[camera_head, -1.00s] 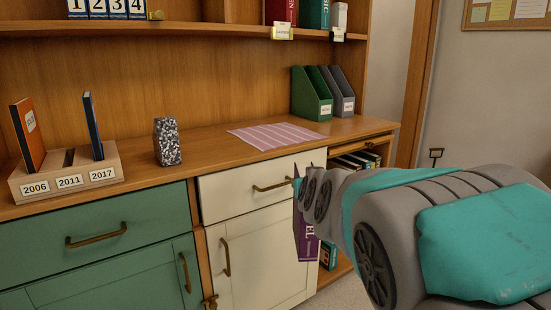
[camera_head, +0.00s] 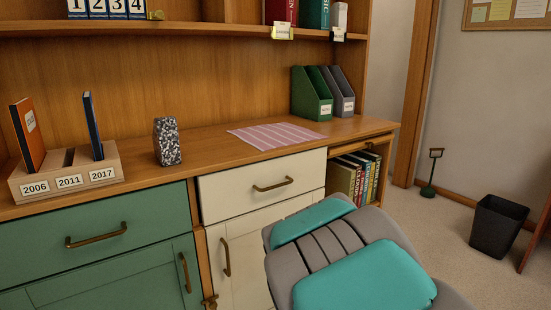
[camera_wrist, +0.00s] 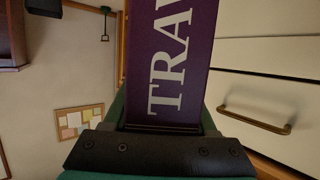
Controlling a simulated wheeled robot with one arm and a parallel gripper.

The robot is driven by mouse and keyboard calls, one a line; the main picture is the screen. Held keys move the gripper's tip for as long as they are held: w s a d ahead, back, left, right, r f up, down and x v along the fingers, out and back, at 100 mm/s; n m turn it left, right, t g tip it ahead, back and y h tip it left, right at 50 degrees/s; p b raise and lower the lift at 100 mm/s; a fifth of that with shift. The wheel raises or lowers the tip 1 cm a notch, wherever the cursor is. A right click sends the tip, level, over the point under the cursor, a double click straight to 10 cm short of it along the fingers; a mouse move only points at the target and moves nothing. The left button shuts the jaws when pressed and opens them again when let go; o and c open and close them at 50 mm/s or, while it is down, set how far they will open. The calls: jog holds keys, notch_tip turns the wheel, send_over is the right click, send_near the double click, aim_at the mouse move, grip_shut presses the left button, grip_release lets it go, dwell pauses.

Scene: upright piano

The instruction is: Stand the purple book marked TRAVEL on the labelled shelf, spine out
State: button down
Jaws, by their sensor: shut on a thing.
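The purple book (camera_wrist: 170,60) fills the middle of the wrist view, with the white letters "TRA" and part of another readable. My gripper (camera_wrist: 160,130) is shut on its near end. In the head view my arm hides the gripper and the book, in front of the white cabinet. The upper shelf (camera_head: 225,31) carries small label holders (camera_head: 282,32) along its edge, their text too small to read. A red book (camera_head: 281,12), a teal book (camera_head: 315,14) and a pale one stand there above the labels. I cannot tell which shelf is the labelled one.
A low open compartment (camera_head: 335,158) at the right holds several upright books. On the counter (camera_head: 215,150) are green and grey file holders (camera_head: 311,95), a striped sheet (camera_head: 275,135), a speckled block (camera_head: 167,141) and a year-marked wooden holder (camera_head: 68,180). A dark bin (camera_head: 497,226) stands right.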

notch_tip(320, 180, up, 2)
jog(key=shift+p, duration=1)
